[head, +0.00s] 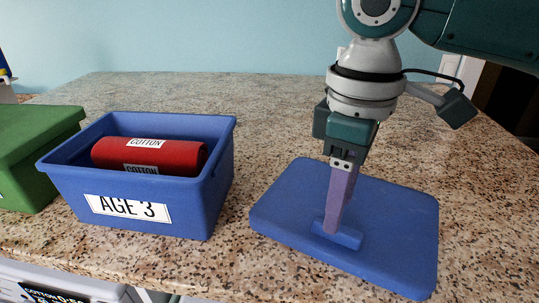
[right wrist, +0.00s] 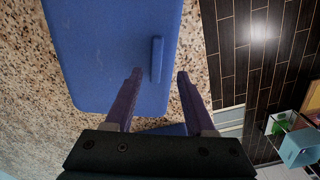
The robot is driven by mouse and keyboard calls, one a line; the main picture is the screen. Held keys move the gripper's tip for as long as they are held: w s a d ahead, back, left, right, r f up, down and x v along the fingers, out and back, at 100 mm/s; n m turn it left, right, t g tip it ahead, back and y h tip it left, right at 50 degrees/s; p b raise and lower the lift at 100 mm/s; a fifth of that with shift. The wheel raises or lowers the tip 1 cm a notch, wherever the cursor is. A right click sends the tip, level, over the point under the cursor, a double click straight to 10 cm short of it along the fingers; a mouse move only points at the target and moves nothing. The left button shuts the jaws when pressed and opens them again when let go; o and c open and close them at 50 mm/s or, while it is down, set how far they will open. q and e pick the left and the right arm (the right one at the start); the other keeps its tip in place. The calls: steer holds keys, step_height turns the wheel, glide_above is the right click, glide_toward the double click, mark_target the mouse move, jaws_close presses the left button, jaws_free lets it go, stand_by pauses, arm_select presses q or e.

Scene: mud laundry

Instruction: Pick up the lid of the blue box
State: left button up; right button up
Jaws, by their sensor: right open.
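The blue lid (head: 390,215) lies flat on the counter, right of the open blue box (head: 130,202) labelled "AGE 3". A raised bar handle (head: 345,239) stands on the lid. My right gripper (head: 334,226) points down over the lid, its fingertips at the handle. In the right wrist view, the lid (right wrist: 105,45) fills the upper left, and my open right gripper (right wrist: 160,76) has one purple finger on each side of the handle (right wrist: 157,60). I cannot tell whether the fingers touch the handle. My left gripper is out of view.
A red roll marked "COTTON" (head: 180,158) lies in the blue box. A green box (head: 35,150) stands at the far left. The speckled counter (head: 230,90) is clear behind the lid. Dark floor (right wrist: 260,45) shows beyond its edge.

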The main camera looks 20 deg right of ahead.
steer(key=f, duration=0.4)
steer(key=shift+d+f+p, duration=0.15)
steer(key=shift+d+p, duration=0.15)
jaws_close()
stand_by(0.4)
